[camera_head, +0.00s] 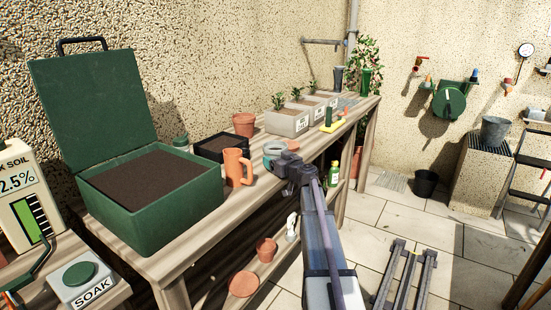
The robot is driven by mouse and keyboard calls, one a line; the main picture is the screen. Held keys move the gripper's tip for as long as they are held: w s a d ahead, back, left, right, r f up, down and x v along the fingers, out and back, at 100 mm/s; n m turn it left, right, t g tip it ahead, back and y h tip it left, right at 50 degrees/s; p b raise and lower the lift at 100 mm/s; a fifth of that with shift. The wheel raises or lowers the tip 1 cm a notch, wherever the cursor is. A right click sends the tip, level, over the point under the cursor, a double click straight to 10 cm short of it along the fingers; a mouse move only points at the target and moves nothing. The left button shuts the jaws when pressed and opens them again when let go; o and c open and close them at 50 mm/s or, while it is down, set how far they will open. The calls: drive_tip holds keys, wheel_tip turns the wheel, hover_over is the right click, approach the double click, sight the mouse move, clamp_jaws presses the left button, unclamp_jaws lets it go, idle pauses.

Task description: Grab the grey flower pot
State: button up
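A grey, bucket-shaped pot (494,131) stands upright on a pale block at the right, far from my gripper. A dark pot (426,183) stands on the floor near that block. Grey rectangular planters (287,124) with seedlings stand along the bench, beyond my gripper. I cannot tell for sure which of these is the grey flower pot. My gripper (280,158) is over the middle of the bench, beside a round teal object (273,149). Its fingers are small and partly hidden, so I cannot tell whether they are open or touch that object.
An orange mug (237,168), a black soil tray (215,149) and a terracotta pot (244,125) are close to the left of my gripper. A green soil box (165,220) with its lid raised fills the bench's near end. The tiled floor (440,240) at right has open room.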

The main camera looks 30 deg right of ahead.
drive_tip(key=c, duration=0.4)
drive_tip(key=shift+o, duration=0.2)
drive_tip(key=shift+s+r+p, duration=0.1)
drive_tip(key=shift+r+p, duration=0.3)
drive_tip(key=shift+p, duration=0.05)
drive_tip(key=s, duration=1.2)
drive_tip(key=s+d, duration=0.1)
drive_tip(key=s, duration=0.4)
drive_tip(key=shift+s+f, duration=0.1)
drive_tip(key=shift+s, duration=0.3)
